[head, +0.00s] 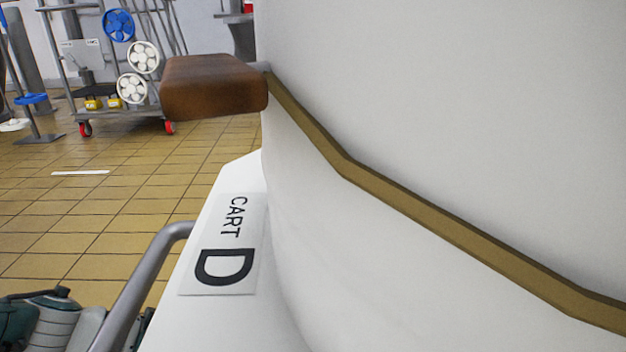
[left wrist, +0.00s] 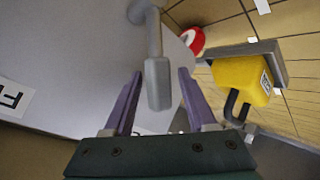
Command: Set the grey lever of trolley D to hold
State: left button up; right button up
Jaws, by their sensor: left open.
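Trolley D (head: 170,310) is white and carries a "CART D" label (head: 222,245) in the head view. In the left wrist view a grey lever (left wrist: 158,83) hangs from a round grey stem beside a pale panel. My left gripper (left wrist: 159,73) has its two purple fingers open, one on each side of the lever's end, with gaps visible on both sides. The lever is hidden in the head view. Part of my left arm shows at the bottom left there, but not its gripper. My right gripper is in neither view.
A yellow block (left wrist: 241,80) with a dark shackle sits close right of my left gripper, by a grey bracket (left wrist: 240,50). A red wheel (left wrist: 194,40) is beyond. A large white vessel (head: 450,110) fills the right; a rack (head: 120,113) stands behind on tiles.

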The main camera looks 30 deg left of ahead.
pick_arm(q)
jog(key=shift+s+a+r+p, duration=0.2)
jog(key=shift+s+r+p, duration=0.05)
jog(key=shift+r+p, duration=0.1)
jog(key=p+v, duration=0.4)
jog(key=v, duration=0.5)
jog(key=shift+a+f, duration=0.1)
jog(key=shift+a, duration=0.05)
